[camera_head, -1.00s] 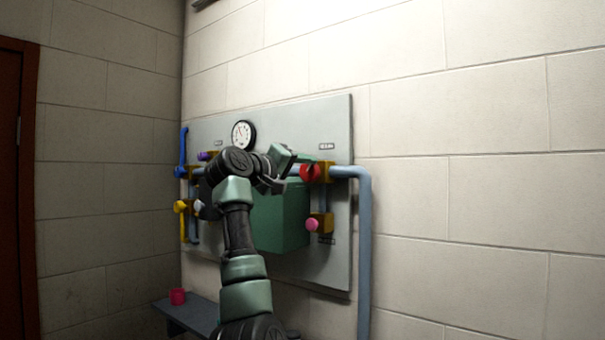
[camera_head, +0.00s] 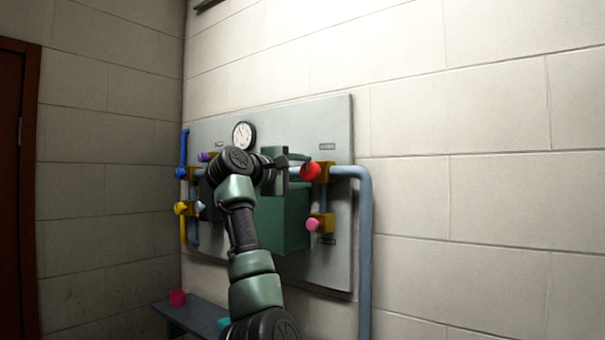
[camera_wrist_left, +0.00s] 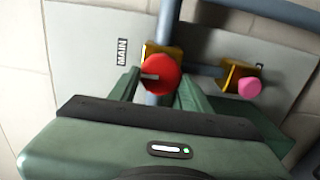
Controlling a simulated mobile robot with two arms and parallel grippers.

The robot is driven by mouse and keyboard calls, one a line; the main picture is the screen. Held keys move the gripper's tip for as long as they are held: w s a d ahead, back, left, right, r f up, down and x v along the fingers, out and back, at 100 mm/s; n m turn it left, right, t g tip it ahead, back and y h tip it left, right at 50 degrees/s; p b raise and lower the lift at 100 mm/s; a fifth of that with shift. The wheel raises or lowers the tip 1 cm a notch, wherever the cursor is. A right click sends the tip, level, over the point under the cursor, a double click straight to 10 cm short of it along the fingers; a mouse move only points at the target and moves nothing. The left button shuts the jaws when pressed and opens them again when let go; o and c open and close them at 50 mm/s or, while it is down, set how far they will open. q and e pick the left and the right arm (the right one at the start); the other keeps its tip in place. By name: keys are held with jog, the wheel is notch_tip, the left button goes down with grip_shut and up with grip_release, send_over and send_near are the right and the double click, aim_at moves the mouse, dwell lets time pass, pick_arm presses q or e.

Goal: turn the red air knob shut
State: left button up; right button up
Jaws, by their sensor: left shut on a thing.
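The red knob (camera_head: 311,172) sits on a yellow valve body (camera_head: 325,170) at the upper right of the grey panel. In the left wrist view the red knob (camera_wrist_left: 162,72) is between the two green fingers, beside a label reading MAIN. A short pale mark on its face lies sideways, across the line of the blue pipe. My left gripper (camera_wrist_left: 158,88) is shut on the red knob; in the head view it reaches in from the left (camera_head: 301,168). The finger contact is partly hidden. My right gripper is not in view.
A pink knob (camera_head: 312,225) on another yellow valve is just below. A blue pipe (camera_head: 365,240) runs down the panel's right side. A green box (camera_head: 284,222) and a round gauge (camera_head: 244,135) are on the panel.

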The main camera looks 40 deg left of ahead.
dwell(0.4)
pick_arm(q)
jog(key=o, duration=1.3)
jog(key=shift+o, duration=0.2)
jog(key=shift+s+f+b, duration=0.1)
jog(key=shift+s+b, duration=0.15)
jog(key=shift+b, duration=0.05)
jog(key=s+b, duration=0.4)
jog(key=s, duration=0.3)
jog(key=shift+s+d, duration=0.15)
jog(key=shift+d, duration=0.2)
